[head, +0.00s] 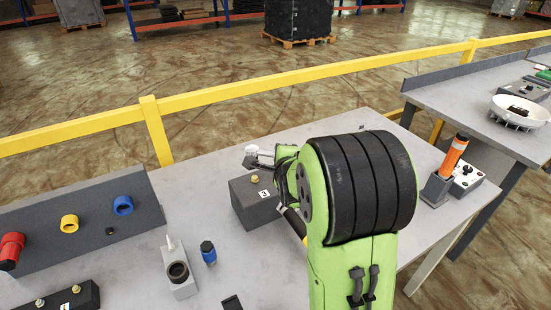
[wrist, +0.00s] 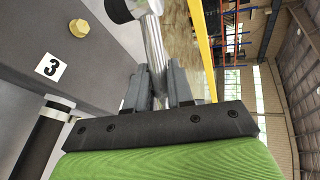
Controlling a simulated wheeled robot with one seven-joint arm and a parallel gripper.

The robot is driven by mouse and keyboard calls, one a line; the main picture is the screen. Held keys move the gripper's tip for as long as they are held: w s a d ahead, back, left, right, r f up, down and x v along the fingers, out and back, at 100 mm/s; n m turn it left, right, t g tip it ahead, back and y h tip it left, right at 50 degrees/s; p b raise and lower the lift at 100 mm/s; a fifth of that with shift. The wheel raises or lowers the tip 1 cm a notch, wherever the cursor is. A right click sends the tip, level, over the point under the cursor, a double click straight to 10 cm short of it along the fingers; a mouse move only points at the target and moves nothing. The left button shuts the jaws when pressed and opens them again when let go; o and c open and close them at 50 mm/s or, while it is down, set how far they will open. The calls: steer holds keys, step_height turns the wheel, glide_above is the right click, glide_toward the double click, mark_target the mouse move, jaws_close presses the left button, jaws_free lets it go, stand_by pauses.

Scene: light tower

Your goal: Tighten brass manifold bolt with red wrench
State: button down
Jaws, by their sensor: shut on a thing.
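A dark grey block marked 3 (head: 252,203) stands on the table, with a brass bolt (head: 254,179) on its top. In the wrist view the brass bolt (wrist: 79,28) is at the upper left, above the number label. My gripper (wrist: 157,82) is shut on a silver metal shaft (wrist: 154,50), beside the block and apart from the bolt. The shaft has a pale and black end piece (wrist: 121,8) at the top of the wrist view. No red shows on the held thing, so I cannot tell whether it is the red wrench. My arm hides part of the block.
A sloped panel (head: 85,222) with red, yellow and blue rings stands at left. A grey holder (head: 178,275) and blue-capped piece (head: 208,252) stand in front. Another dark block with brass bolts (head: 62,300) is at lower left. An orange cylinder (head: 454,156) stands at right. A yellow rail (head: 210,100) runs behind.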

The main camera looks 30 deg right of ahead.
steer(key=shift+s+d+r, duration=0.1)
steer(key=shift+d+r, duration=0.05)
steer(key=shift+b, duration=0.5)
step_height(320, 180, down, 5)
steer(key=b, duration=0.5)
steer(key=shift+b, duration=0.3)
steer(key=shift+r, duration=0.1)
steer(key=shift+b, duration=0.75)
stand_by(0.6)
steer(key=shift+f+b, duration=1)
steer(key=shift+b, duration=0.15)
